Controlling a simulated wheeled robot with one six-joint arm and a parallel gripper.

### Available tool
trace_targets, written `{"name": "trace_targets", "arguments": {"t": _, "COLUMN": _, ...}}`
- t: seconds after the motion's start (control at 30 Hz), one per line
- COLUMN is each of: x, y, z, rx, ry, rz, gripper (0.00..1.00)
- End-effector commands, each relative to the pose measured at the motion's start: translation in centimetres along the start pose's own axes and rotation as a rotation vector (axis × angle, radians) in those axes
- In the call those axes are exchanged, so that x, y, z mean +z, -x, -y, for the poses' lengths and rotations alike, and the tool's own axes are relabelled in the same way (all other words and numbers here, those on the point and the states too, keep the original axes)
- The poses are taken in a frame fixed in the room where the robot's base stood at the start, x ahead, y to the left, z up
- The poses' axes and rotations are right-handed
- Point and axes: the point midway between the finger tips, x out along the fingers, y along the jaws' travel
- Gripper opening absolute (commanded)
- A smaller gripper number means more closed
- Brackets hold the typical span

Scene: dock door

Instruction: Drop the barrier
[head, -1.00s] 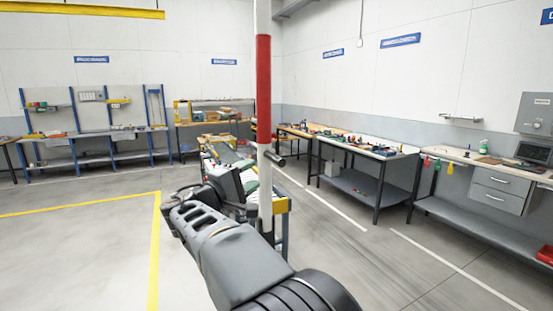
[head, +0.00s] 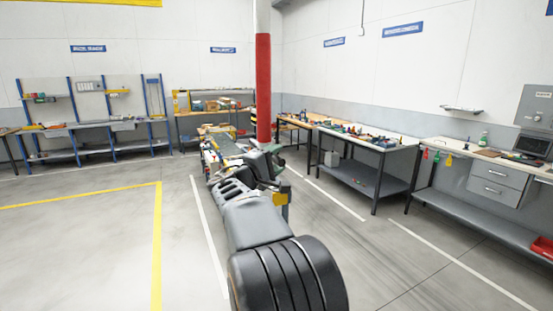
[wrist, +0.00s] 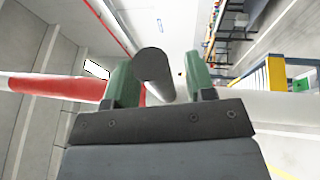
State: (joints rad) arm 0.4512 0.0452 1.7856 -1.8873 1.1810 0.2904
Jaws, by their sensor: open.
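The barrier boom (head: 263,85) stands upright in the head view, red in its middle and white at the top. Its lower part is hidden behind my arm. In the wrist view the boom (wrist: 60,86) runs across behind my fingers, red on the left and white on the right. A dark round handle (wrist: 153,66) sticks out from it towards the wrist camera. My gripper (wrist: 160,82) is open, with one green finger on each side of the handle. The handle is nearer the left finger; I cannot tell if they touch. In the head view my gripper (head: 265,160) hides the handle.
A white-topped workbench (head: 375,138) stands right of the boom, and a grey bench with drawers (head: 500,180) is at the far right. Blue-framed benches (head: 95,125) line the back left. A yellow and blue frame (wrist: 275,75) shows in the wrist view. The left floor is clear.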

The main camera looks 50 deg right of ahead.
Motion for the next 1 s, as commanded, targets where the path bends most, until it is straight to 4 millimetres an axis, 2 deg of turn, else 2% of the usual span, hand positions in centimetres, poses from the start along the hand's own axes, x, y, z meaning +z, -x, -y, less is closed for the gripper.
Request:
{"name": "trace_targets", "arguments": {"t": 0.07, "x": -0.01, "y": 0.01, "z": 0.01, "rx": 0.000, "ry": 0.000, "rz": 0.000, "gripper": 0.50}}
{"name": "trace_targets", "arguments": {"t": 0.6, "x": -0.01, "y": 0.03, "z": 0.01, "rx": 0.000, "ry": 0.000, "rz": 0.000, "gripper": 0.00}}
{"name": "trace_targets", "arguments": {"t": 0.8, "x": 0.01, "y": -0.28, "z": 0.09, "rx": -0.001, "ry": 0.001, "rz": 0.001, "gripper": 0.00}}
{"name": "trace_targets", "arguments": {"t": 1.0, "x": 0.01, "y": 0.53, "z": 0.34, "rx": 0.021, "ry": 0.012, "rz": 0.013, "gripper": 0.00}}
